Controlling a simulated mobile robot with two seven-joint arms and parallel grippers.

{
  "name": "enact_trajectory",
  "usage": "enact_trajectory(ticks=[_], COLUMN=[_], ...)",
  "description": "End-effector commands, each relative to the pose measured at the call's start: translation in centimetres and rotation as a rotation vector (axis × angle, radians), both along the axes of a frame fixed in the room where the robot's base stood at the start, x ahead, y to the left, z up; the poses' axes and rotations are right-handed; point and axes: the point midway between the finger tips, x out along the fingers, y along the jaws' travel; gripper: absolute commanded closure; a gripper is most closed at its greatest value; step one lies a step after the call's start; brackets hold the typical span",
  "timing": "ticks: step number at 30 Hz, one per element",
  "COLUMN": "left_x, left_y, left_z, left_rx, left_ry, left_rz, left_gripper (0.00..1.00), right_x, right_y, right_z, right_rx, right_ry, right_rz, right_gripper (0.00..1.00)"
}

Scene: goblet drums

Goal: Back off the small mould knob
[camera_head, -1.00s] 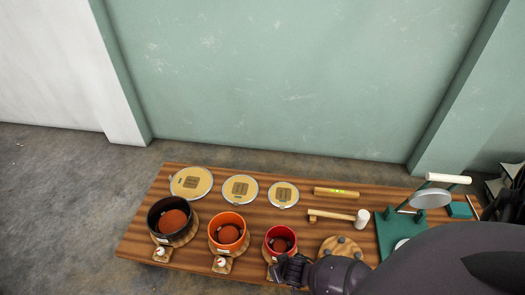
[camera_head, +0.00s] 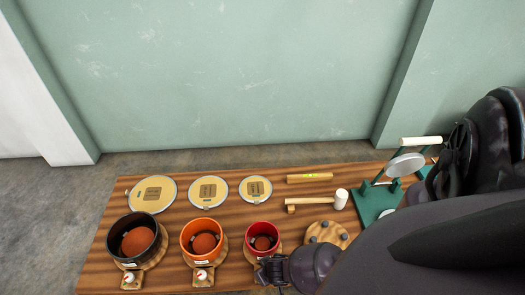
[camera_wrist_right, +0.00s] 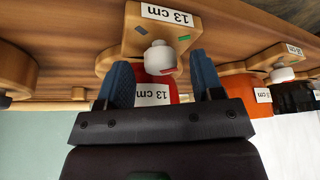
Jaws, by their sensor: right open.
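The small red mould (camera_head: 263,238) stands on its wooden base near the table's front edge in the head view. My right gripper (camera_head: 268,272) is just in front of it and hides its knob there. In the right wrist view, the white knob (camera_wrist_right: 160,56) with a red mark sits in front of the wooden block (camera_wrist_right: 140,30) labelled 13 cm. My right gripper (camera_wrist_right: 162,76) is open, its two blue fingers on either side of the knob with gaps showing. Part of the red mould (camera_wrist_right: 152,78) shows between the fingers. My left gripper is not in view.
An orange mould (camera_head: 204,238) and a black mould (camera_head: 137,240) stand to the left, each with a white knob in front. Three drumheads (camera_head: 208,192) lie behind. A mallet (camera_head: 320,200), round wooden piece (camera_head: 327,234) and green press (camera_head: 375,200) are to the right.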

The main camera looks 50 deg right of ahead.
Motion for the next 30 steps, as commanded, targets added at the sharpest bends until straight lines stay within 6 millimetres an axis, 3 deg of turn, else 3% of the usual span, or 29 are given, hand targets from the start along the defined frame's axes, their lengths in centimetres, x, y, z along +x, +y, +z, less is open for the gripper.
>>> enact_trajectory(ticks=[3, 14, 24, 30], left_x=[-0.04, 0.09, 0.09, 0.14], left_y=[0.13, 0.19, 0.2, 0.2], left_z=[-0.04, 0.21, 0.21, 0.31], left_rx=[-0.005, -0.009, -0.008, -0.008], left_ry=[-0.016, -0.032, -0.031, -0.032], left_rz=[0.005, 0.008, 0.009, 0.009], left_gripper=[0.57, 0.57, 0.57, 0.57], right_x=[0.17, 0.55, 0.52, 0.53], right_y=[-0.12, -0.17, -0.15, -0.2], right_z=[-0.87, -0.93, -0.94, -0.9], right_rx=[-0.001, 0.001, 0.001, 0.001], right_ry=[0.002, -0.002, -0.002, -0.001], right_rz=[0.001, -0.001, -0.001, 0.037], right_gripper=[0.39, 0.39, 0.88, 0.88])
